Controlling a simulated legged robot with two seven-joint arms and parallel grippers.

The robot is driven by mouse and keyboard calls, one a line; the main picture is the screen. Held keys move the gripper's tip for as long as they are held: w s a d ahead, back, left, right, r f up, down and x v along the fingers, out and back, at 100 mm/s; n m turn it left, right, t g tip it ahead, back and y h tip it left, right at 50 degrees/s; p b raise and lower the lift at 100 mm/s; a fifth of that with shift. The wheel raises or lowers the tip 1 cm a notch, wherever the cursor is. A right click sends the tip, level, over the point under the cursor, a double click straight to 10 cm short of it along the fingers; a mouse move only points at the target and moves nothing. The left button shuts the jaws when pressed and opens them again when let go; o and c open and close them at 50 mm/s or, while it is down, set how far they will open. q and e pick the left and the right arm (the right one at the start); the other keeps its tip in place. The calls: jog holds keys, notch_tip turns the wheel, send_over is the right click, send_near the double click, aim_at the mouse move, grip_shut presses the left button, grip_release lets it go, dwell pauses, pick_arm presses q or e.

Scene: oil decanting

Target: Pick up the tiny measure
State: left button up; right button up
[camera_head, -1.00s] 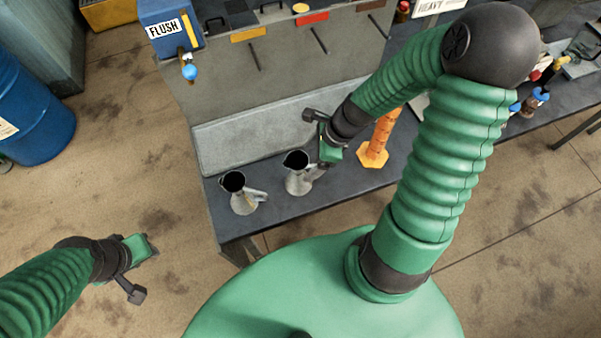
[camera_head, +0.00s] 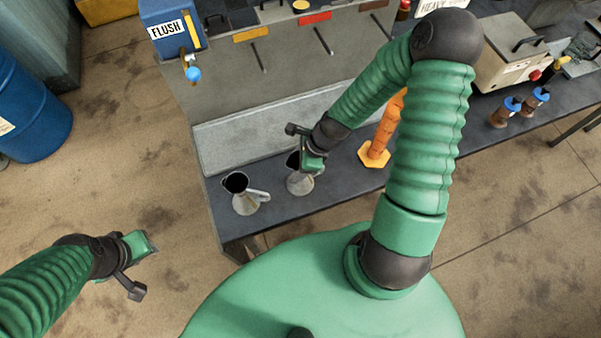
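Two grey metal measures with spouts and handles stand upright on the dark bench: a left measure (camera_head: 241,196) and a right measure (camera_head: 299,183). They look alike in size, and I cannot tell which is the tiny one. My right gripper (camera_head: 304,146) is open, above and partly in front of the right measure, hiding part of its mouth and its handle. I cannot tell whether it touches the measure. My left gripper (camera_head: 142,266) is open and empty over the floor at lower left, well away from the bench.
An orange cylinder on a hexagonal foot (camera_head: 374,154) stands just right of the right measure. A grey sloped panel (camera_head: 240,137) rises behind the measures. A blue FLUSH box (camera_head: 172,28) with a tap is at the back left. Small brown bottles (camera_head: 502,114) stand at right.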

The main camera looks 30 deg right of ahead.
jog(key=shift+s+r, duration=0.1)
jog(key=shift+s, duration=0.05)
jog(key=c, duration=0.7)
jog(key=shift+d, duration=0.15)
grip_shut()
